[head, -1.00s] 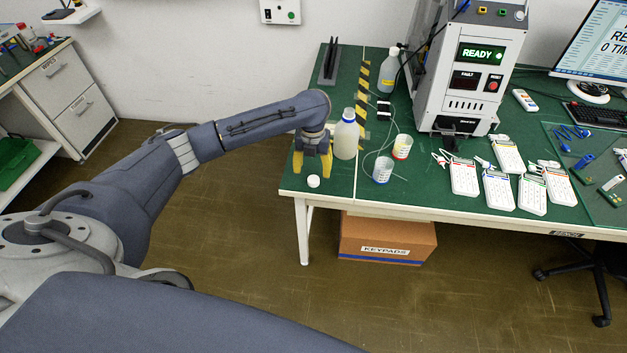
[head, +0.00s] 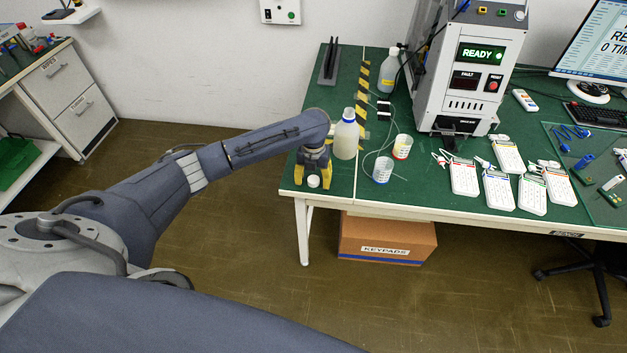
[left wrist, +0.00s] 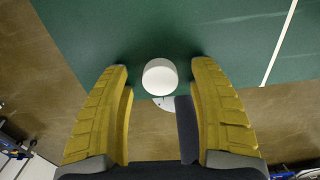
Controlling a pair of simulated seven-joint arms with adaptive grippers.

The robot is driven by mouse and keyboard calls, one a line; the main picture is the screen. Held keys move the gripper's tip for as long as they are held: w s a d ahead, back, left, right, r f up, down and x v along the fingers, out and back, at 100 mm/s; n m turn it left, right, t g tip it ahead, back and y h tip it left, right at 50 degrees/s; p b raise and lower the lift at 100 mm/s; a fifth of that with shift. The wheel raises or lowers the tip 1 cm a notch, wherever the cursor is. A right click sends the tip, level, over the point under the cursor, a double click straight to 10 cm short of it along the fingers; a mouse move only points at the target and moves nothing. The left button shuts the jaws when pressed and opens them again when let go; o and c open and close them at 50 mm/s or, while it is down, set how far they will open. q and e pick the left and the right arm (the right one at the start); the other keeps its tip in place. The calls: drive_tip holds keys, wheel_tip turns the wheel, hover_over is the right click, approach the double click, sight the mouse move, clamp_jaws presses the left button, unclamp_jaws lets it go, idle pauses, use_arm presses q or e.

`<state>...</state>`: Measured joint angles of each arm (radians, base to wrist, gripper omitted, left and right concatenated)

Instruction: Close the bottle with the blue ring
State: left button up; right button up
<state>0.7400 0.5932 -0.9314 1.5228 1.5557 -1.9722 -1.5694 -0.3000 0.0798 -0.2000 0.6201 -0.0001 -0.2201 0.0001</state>
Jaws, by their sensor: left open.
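The bottle with the blue ring (head: 345,138) stands upright on the green table, a translucent bottle with a blue band at its neck and no cap visible on top. A round white cap (head: 313,182) lies on the table near its front left corner. My left gripper (head: 312,176) is open, pointing down at the cap, left of the bottle. In the left wrist view the cap (left wrist: 160,76) lies between the yellow fingertips, with a gap on both sides. My right gripper is not in view.
Two small cups (head: 402,146) stand right of the bottle, with a thin tube near them. Another bottle (head: 389,72) stands farther back. A test machine (head: 470,75) and several white keypads (head: 463,178) are to the right. The table's front edge is close to the cap.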

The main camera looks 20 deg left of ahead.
sight(313, 179)
use_arm(q)
drive_tip(key=shift+o, duration=0.2)
drive_tip(key=shift+f, duration=0.1)
drive_tip(key=c, duration=1.1)
wheel_tip(313, 179, up, 20)
idle(0.6)
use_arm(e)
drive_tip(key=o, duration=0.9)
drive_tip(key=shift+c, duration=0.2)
